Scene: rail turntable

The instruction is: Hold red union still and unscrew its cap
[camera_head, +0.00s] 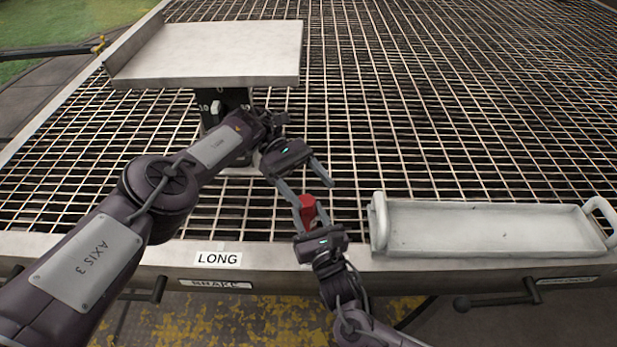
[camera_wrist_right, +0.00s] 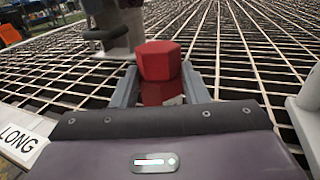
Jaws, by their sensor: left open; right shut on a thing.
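The red union (camera_head: 308,207) is held above the front edge of the grating. My right gripper (camera_head: 311,214) is shut on it. In the right wrist view the union's lower red body (camera_wrist_right: 160,92) sits between the two fingers, with a wider six-sided red cap (camera_wrist_right: 159,60) above them. My left gripper (camera_head: 314,194) is open, its fingers spread just behind and above the union in the head view. Whether it touches the cap I cannot tell. The fingers and right gripper hide part of the union's body.
A pale tray (camera_head: 485,232) with end handles lies to the right on the grating (camera_head: 430,110). A flat metal plate (camera_head: 215,50) on a dark post stands at the back left. A LONG label (camera_head: 218,259) is on the front rim. The grating behind the tray is clear.

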